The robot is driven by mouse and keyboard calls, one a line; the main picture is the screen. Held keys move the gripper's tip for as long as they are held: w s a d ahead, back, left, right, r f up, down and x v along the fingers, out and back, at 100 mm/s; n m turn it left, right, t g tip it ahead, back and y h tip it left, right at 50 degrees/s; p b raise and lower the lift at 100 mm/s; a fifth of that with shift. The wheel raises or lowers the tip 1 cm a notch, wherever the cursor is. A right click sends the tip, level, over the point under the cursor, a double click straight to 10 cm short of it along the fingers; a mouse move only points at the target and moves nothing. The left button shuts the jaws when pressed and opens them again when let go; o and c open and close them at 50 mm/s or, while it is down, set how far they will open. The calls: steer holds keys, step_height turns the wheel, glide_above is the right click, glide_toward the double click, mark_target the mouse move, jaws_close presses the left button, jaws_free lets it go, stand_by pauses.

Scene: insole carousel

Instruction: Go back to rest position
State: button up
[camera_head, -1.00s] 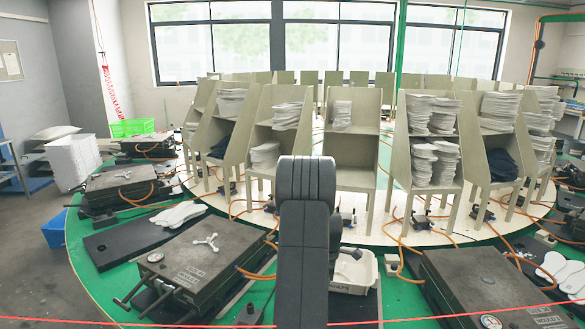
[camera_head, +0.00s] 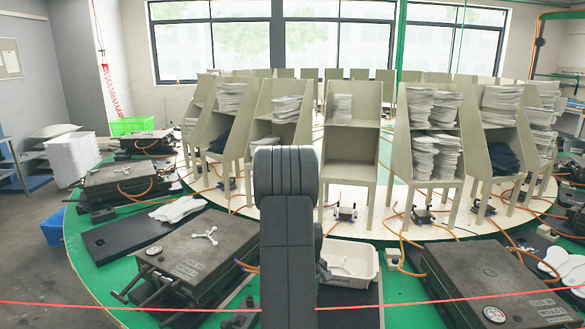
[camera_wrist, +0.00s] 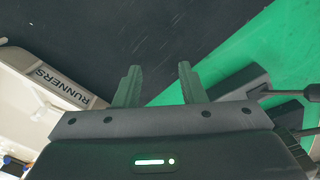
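My gripper (camera_wrist: 159,80) shows in the wrist view with its two green fingers apart and nothing between them. It points at a dark surface (camera_wrist: 130,35) beside a green surface (camera_wrist: 275,50). A white bin labelled RUNNERS (camera_wrist: 60,85) lies to the left of the fingers, apart from them. In the head view my dark arm stands upright in the lower middle and the gripper itself is hidden. A white bin (camera_head: 372,266) stands just right of the arm, partly covered by it.
A round carousel carries tan shelves (camera_head: 352,150) with stacks of white insoles (camera_head: 435,105). Dark presses stand at the left (camera_head: 195,248) and right (camera_head: 490,275) on the green platform (camera_head: 90,262). A red line (camera_head: 150,308) crosses the foreground. Orange hoses lie between the presses.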

steer(key=shift+s+a+f+m+b, duration=0.25)
steer(key=shift+s+a+m, duration=0.2)
steer(key=shift+m, duration=0.2)
steer(key=shift+s+a+f+m+b, duration=0.15)
steer(key=shift+s+a+f+m, duration=0.1)
steer(key=shift+s+a+m, duration=0.3)
steer(key=shift+w+d, duration=0.1)
steer(key=shift+d, duration=0.05)
